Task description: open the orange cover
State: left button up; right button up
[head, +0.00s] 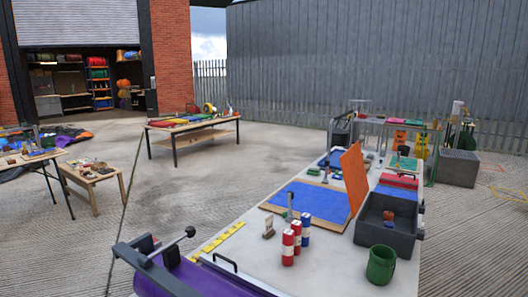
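The orange cover (354,180) is a flat, thin panel on the grey-white worktable (335,262) in front of me. It stands up steeply, slightly tilted, at the right edge of a flat blue sheet (308,200) with a tan border. Its lower edge is close to or touching that border; I cannot make out a hinge. Neither of my grippers shows in the head view.
Red canisters (288,247) and a blue canister (305,231) stand in front of the blue sheet. A dark grey bin (386,235) and a green bucket (381,265) are at right. A purple roll (185,280) with a metal lever lies at front left.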

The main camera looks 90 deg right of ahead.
aim_at(354, 170)
jog(key=i+l+z, duration=0.3)
jog(key=i+z, duration=0.15)
jog(key=i, duration=0.35)
jog(key=i+z, duration=0.5)
jog(key=i, duration=0.3)
jog(key=i+z, duration=0.3)
jog(key=i, duration=0.3)
jog(key=i+j+z, duration=0.25)
jog(key=i, duration=0.35)
jog(key=i+l+u, duration=0.2)
jog(key=l, duration=0.2)
jog(key=i+l+u, duration=0.2)
jog(key=l, duration=0.2)
jog(key=i+l+u, duration=0.2)
jog(key=l, duration=0.2)
jog(key=l+u, duration=0.2)
jog(key=l, duration=0.25)
jog(key=l+u, duration=0.2)
jog(key=l, duration=0.25)
